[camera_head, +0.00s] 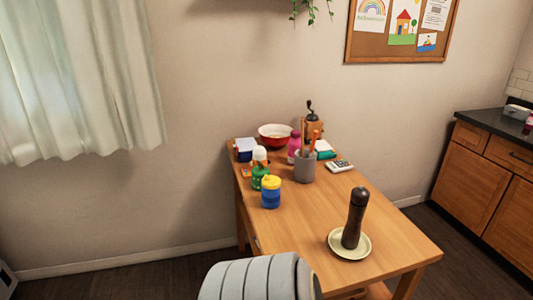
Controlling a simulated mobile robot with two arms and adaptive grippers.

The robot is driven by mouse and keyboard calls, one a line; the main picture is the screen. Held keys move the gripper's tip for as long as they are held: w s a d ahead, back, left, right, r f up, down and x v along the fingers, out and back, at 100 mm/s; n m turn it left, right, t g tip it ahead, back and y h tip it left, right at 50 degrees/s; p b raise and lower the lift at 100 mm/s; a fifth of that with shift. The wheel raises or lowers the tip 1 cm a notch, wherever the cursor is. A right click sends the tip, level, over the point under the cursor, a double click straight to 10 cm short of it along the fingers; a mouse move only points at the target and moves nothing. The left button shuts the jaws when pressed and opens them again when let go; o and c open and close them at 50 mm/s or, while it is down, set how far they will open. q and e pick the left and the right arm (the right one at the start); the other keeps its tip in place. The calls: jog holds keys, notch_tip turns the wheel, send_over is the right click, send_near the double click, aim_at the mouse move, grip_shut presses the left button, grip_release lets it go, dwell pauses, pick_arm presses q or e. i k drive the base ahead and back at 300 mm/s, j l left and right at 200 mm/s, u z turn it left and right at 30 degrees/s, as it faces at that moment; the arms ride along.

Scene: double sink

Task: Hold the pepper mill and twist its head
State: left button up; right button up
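A tall dark brown pepper mill (354,218) stands in the head view on the right front part of the wooden table. It stands on a small pale saucer (338,247). Its rounded head is at the top, and nothing touches it. Neither gripper shows in this view. A ribbed light grey shape covers the bottom middle of the picture and hides part of the table's front left side.
The wooden table (313,210) also bears a blue jar with a yellow lid (271,193), a green bottle (259,177), a grey utensil pot (305,168), a red bowl (275,136), a coffee grinder (315,128) and a calculator (339,166). Bare tabletop surrounds the saucer.

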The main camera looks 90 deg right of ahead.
aim_at(360, 195)
jog(key=i+z, duration=0.5)
jog(key=z, duration=0.15)
jog(key=i+j+z, duration=0.1)
jog(key=z, duration=0.25)
jog(key=i+z, duration=0.15)
jog(key=z, duration=0.25)
jog(key=i+z, duration=0.15)
jog(key=z, duration=0.3)
jog(key=i+z, duration=0.15)
jog(key=z, duration=0.25)
jog(key=i+j+z, duration=0.1)
jog(key=z, duration=0.35)
jog(key=i+j+z, duration=0.1)
jog(key=j+z, duration=0.15)
jog(key=z, duration=0.15)
jog(key=i+j+z, duration=0.1)
jog(key=z, duration=0.35)
jog(key=j, duration=0.1)
